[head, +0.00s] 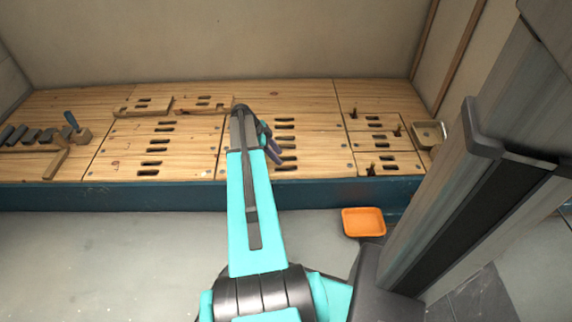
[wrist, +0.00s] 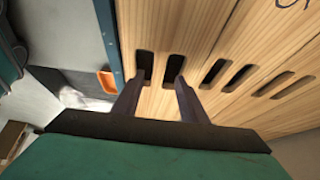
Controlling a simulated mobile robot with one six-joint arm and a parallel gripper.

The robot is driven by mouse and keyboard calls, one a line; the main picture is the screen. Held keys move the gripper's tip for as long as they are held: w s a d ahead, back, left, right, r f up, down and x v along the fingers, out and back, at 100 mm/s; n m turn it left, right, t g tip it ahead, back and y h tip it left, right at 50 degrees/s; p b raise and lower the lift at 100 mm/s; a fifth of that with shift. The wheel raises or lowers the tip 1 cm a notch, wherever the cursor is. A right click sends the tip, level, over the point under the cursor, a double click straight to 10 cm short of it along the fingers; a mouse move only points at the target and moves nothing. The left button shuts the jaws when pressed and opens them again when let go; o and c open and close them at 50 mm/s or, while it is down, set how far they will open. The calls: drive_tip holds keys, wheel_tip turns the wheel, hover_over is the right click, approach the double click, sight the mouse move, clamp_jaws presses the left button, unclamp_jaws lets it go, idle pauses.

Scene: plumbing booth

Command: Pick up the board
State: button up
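Several pale wooden boards with dark slots lie flat along the blue-edged bench; the frames do not tell which one the task means. The slotted board (head: 310,150) right of my arm is below my gripper (head: 273,152). The same surface fills the wrist view as a slotted board (wrist: 212,38). There my gripper (wrist: 158,82) shows two dark fingers apart, with nothing between them but board. Their tips are close to two slots near the blue edge. I cannot tell whether they touch the board or enter the slots. My arm hides part of the bench.
An orange tray (head: 364,222) sits on the floor before the bench. Dark blocks (head: 30,135) and a blue-handled tool (head: 72,122) lie at the left. My column blocks the right side.

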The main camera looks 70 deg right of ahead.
sight(286, 165)
drive_tip(key=shift+f, duration=0.1)
drive_tip(key=shift+b+x, duration=1.45)
drive_tip(key=shift+x, duration=1.1)
drive_tip(key=shift+f, duration=0.25)
clamp_jaws()
